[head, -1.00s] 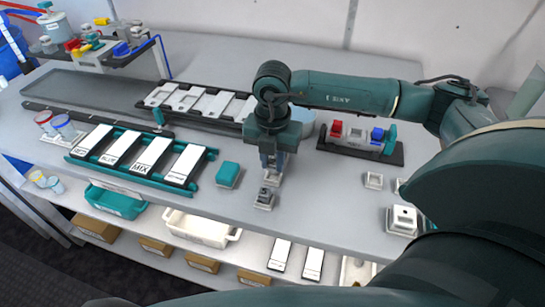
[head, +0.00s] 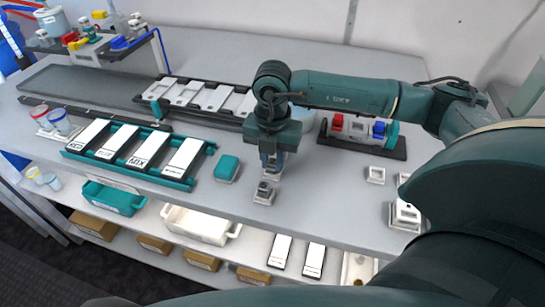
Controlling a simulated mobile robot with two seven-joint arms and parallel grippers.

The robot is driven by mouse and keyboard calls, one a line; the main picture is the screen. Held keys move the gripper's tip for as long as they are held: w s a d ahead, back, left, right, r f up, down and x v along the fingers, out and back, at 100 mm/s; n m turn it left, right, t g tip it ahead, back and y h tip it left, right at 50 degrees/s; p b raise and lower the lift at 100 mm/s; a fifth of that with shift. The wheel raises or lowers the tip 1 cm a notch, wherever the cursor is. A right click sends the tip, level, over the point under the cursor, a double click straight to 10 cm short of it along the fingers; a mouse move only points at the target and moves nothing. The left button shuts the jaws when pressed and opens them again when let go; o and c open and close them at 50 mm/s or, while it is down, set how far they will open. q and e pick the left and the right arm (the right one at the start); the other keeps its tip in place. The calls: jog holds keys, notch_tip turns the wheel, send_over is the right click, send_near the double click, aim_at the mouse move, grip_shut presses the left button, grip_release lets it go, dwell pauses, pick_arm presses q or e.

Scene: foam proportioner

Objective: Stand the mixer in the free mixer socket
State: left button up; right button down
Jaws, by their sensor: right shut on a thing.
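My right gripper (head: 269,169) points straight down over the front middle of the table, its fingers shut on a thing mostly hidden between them. Just below the fingertips is a small grey piece (head: 264,187) on a square white base (head: 263,199). This looks like the mixer, but I cannot tell for sure, nor whether the base is a socket. A small white square holder (head: 375,175) stands empty-looking to the right. A white block (head: 406,214) stands near the front right edge, partly hidden by my arm. My left gripper is not in view.
A teal block (head: 227,168) lies left of the gripper, beside a teal rack (head: 172,184) of white labelled plates. A dark stand (head: 391,149) with red and blue parts is behind right. Cups (head: 60,122) stand at the left. A shelf with bins is below.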

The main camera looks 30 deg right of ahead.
jog(key=c, duration=1.2)
grip_release()
jog(key=shift+o, duration=0.5)
jog(key=o, duration=0.3)
jog(key=shift+o, duration=0.2)
notch_tip(320, 180, up, 5)
jog(key=p, duration=0.3)
jog(key=shift+r+p, duration=0.2)
jog(key=shift+p, duration=0.1)
jog(key=shift+r+p, duration=0.5)
jog(key=shift+r, duration=0.85)
